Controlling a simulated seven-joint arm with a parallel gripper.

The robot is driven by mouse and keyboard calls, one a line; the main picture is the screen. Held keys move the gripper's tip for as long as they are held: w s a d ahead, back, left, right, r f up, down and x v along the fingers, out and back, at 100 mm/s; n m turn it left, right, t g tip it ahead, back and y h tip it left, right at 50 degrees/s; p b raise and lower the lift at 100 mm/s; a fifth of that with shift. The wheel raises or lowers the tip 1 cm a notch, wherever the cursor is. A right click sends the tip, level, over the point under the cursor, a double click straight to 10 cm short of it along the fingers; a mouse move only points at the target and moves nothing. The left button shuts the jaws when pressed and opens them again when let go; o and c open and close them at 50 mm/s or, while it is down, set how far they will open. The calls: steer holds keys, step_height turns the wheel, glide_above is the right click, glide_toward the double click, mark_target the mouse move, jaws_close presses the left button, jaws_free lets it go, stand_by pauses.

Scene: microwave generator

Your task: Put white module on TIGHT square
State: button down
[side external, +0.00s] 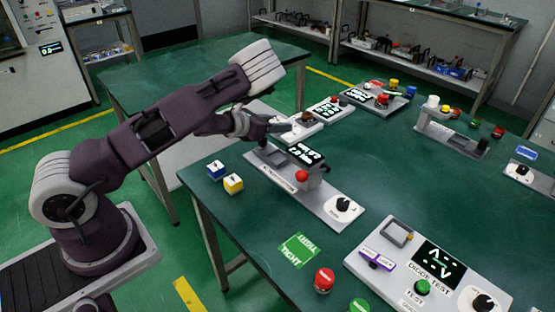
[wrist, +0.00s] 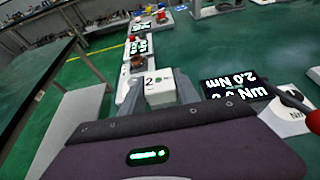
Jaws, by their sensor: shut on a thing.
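My gripper (wrist: 158,92) is shut on the white module (wrist: 160,96), a small pale block with a dark "2" on its top, seen between the two fingers in the wrist view. In the side view my gripper (side external: 268,130) is at the far end of the torque station, near its grey pad (side external: 270,154); the module is hard to make out there, and I cannot tell whether it touches the pad. The green TIGHT square (side external: 298,250) lies flat and empty on the table's near edge, well in front of my gripper.
Blue (side external: 216,169) and yellow (side external: 233,183) modules sit at the left edge.

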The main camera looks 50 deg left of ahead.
mark_target(277, 159)
steer(key=shift+f, duration=0.1)
step_height(277, 159, down, 9)
steer(key=shift+f, duration=0.2)
steer(key=shift+f, duration=0.2)
steer(key=c, duration=0.9)
jaws_free()
